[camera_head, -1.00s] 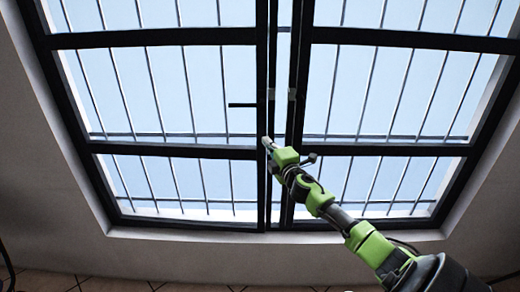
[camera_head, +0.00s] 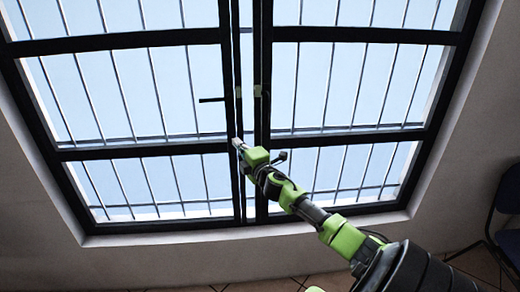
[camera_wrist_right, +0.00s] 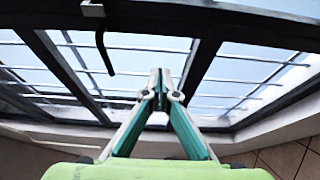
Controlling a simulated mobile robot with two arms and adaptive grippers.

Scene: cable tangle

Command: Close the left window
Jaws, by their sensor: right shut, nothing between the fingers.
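The left window (camera_head: 131,41) is a glazed panel in a dark frame, with a dark bar handle (camera_head: 212,100) near its inner edge. A narrow light strip shows between its inner edge and the right window (camera_head: 361,34), so it seems slightly ajar. My right gripper (camera_head: 237,143) is shut and empty, at the lower part of the left window's inner edge, below the handle. I cannot tell whether it touches the frame. In the right wrist view the fingertips (camera_wrist_right: 160,82) meet, with the handle (camera_wrist_right: 104,50) to their upper left. My left gripper is not in view.
Thin bars run behind the glass. A pale wall and sill (camera_head: 150,254) lie below the windows, with tiled floor (camera_head: 262,285) at the bottom. A dark blue chair (camera_head: 508,196) stands at the right edge. The area left of my right arm looks clear.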

